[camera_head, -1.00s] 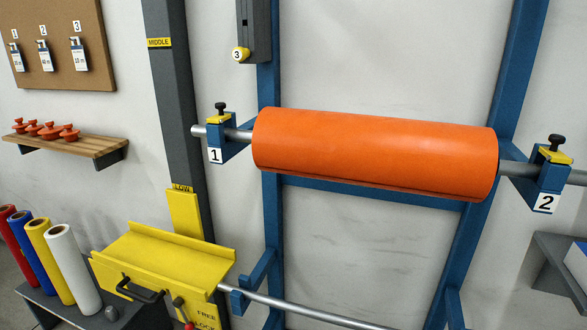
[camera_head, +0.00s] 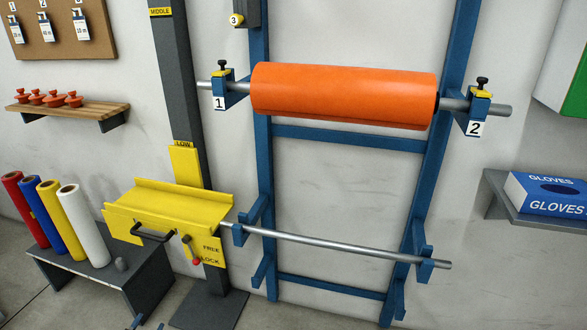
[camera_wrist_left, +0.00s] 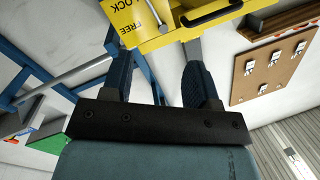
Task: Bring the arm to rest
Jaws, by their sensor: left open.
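My left gripper (camera_wrist_left: 157,62) shows in the left wrist view with its two dark blue fingers apart and nothing between them. In the head view only a small blue-grey bit of it seems to show at the bottom left edge (camera_head: 137,322), in front of the grey bench. In the wrist view the yellow carriage (camera_wrist_left: 160,30) lies beyond the fingertips, seen at a steep tilt. I cannot tell the exact gap. My right gripper is in neither view.
An orange roll (camera_head: 345,95) hangs on a bar held by clamps 1 and 2. A lower bar (camera_head: 345,249) is bare. The yellow carriage (camera_head: 170,208) sits low on the grey post. Coloured rolls (camera_head: 82,225) stand on a bench (camera_head: 75,268); a gloves box (camera_head: 545,193) is at right.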

